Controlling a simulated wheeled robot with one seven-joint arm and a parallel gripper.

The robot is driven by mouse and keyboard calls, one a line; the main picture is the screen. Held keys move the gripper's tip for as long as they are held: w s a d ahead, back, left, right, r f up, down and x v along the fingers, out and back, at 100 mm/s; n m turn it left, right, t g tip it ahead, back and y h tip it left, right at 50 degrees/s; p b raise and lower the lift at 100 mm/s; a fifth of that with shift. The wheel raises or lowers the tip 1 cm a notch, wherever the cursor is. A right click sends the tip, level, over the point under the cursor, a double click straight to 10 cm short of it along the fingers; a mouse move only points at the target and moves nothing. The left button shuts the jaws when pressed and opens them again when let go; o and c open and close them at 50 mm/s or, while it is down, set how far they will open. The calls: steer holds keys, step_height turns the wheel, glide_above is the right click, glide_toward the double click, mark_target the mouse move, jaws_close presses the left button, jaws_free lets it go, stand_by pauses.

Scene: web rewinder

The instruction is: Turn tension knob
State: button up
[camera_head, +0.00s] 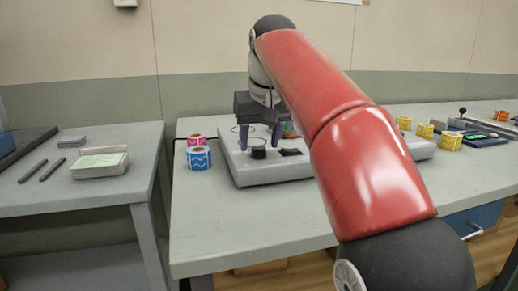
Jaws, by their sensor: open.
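The rewinder (275,172) is a low light-grey machine on the grey table, partly hidden behind my red arm. A black round knob (258,152) sits near its front edge, with a flat black part (290,152) just to its right. My gripper (260,142) points down over the machine. It is open, with one dark purple finger to each side of the knob as seen here. Whether the fingers are level with the knob or behind it, I cannot tell; no contact shows. Circular outlines show on the machine behind the knob.
A blue label roll (199,158) and a pink roll (197,140) stand left of the machine. Several yellow-orange rolls (425,130) and a dark device (483,140) are at the right. A left table (75,200) holds a tray (100,168) and rods. The table's front is clear.

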steer(key=shift+w+f, duration=0.25)
steer(key=shift+f, duration=0.35)
steer(key=c, duration=0.9)
steer(key=shift+c, duration=0.3)
steer(key=shift+a+m, duration=0.1)
steer(key=shift+m, duration=0.2)
steer(key=m+p, duration=0.1)
steer(key=m+h+p, duration=0.1)
steer(key=m+p, duration=0.1)
steer(key=shift+a+r+h, duration=0.1)
steer(key=shift+r+h, duration=0.1)
steer(key=shift+h, duration=0.1)
steer(key=m+h+p, duration=0.1)
steer(key=m+p, duration=0.3)
steer(key=m, duration=0.1)
steer(key=shift+a+f+h, duration=0.1)
steer(key=shift+h, duration=0.3)
steer(key=shift+m, duration=0.3)
